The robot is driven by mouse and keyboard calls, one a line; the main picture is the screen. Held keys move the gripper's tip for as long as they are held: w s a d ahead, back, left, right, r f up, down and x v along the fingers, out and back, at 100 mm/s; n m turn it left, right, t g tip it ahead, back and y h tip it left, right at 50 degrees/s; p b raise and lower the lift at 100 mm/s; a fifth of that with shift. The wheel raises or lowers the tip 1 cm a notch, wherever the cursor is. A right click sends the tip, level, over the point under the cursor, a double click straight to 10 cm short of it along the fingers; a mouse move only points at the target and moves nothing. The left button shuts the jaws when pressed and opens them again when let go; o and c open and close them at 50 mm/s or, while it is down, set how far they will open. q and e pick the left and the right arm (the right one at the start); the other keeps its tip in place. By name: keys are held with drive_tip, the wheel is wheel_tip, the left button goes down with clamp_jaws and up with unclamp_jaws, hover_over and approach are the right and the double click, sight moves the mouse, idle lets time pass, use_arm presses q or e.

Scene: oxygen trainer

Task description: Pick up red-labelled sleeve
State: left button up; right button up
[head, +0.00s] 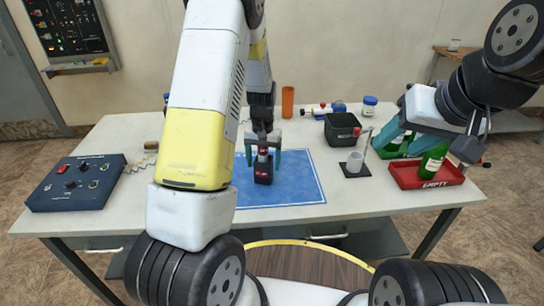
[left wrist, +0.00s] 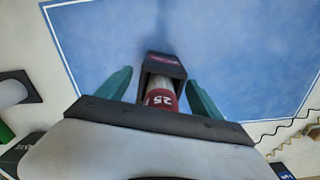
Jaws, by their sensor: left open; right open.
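The red-labelled sleeve (left wrist: 160,97) is a pale cylinder with a dark red band reading "25". It is upright in a small black holder (left wrist: 163,64) on the blue mat (head: 300,185). In the head view the holder (head: 264,173) has a red mark on its front. My left gripper (head: 263,155) points down over it, with its teal fingers on both sides of the sleeve. In the left wrist view the fingers (left wrist: 162,90) are apart, with gaps to the sleeve. My right gripper (head: 398,143) is open near the trays at the right.
A white cup (head: 354,162) stands on a dark base. A black bin (head: 342,130) and an orange cup (head: 288,102) are farther back. A blue control box (head: 75,183) is at the left.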

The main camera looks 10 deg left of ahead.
use_arm(q)
drive_tip(key=c, duration=1.5)
drive_tip(key=shift+r, duration=0.1)
